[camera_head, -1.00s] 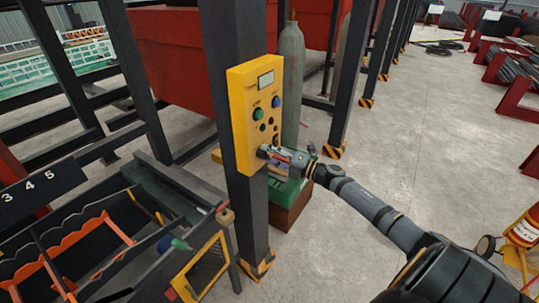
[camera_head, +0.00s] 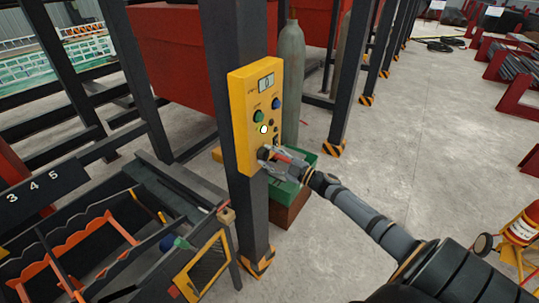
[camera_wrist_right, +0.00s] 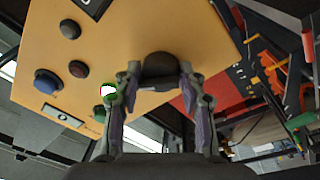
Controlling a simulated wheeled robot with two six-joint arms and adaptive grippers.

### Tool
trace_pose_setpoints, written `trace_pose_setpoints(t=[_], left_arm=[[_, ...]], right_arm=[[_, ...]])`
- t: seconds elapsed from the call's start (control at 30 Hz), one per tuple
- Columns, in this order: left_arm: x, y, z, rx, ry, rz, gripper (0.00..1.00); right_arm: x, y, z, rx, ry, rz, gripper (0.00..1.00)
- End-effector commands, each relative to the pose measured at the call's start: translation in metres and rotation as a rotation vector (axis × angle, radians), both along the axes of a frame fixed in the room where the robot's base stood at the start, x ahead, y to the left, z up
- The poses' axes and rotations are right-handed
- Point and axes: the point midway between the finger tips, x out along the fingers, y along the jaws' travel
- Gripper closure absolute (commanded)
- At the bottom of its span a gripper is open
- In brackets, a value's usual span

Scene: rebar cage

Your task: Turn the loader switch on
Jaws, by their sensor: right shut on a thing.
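The yellow control box (camera_head: 244,120) is mounted on a dark steel post. It has a small display (camera_head: 266,83) showing a digit, a green button (camera_head: 258,115), a blue button (camera_head: 276,103) and a lit whitish-green lamp (camera_head: 263,129). My right gripper (camera_head: 268,153) is at the lower part of the box. In the right wrist view its fingers (camera_wrist_right: 160,85) are shut on a black knob (camera_wrist_right: 160,69), which I take to be the loader switch. The fingers hide part of the knob. The lit lamp also shows in the right wrist view (camera_wrist_right: 108,91). My left gripper is out of view.
The dark post (camera_head: 254,210) carries the box. A green and brown crate (camera_head: 291,205) stands behind my right gripper, with a grey gas cylinder (camera_head: 291,85) beyond. A dark rack with orange dividers (camera_head: 65,250) is at lower left. Open concrete floor lies to the right.

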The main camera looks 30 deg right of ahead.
Motion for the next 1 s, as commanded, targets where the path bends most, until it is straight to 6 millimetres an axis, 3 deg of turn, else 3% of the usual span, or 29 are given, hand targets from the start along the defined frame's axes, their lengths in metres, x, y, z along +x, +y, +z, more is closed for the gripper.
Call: trace_pose_setpoints(t=[0.4, 1.0], left_arm=[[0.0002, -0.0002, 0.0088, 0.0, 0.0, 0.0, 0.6], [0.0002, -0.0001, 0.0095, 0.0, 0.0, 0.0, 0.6]], right_arm=[[-0.0014, 0.0009, -0.0036, 0.177, 0.08, -0.001, 0.91], [-0.0017, 0.001, -0.0047, 0.208, 0.093, -0.002, 0.91]])
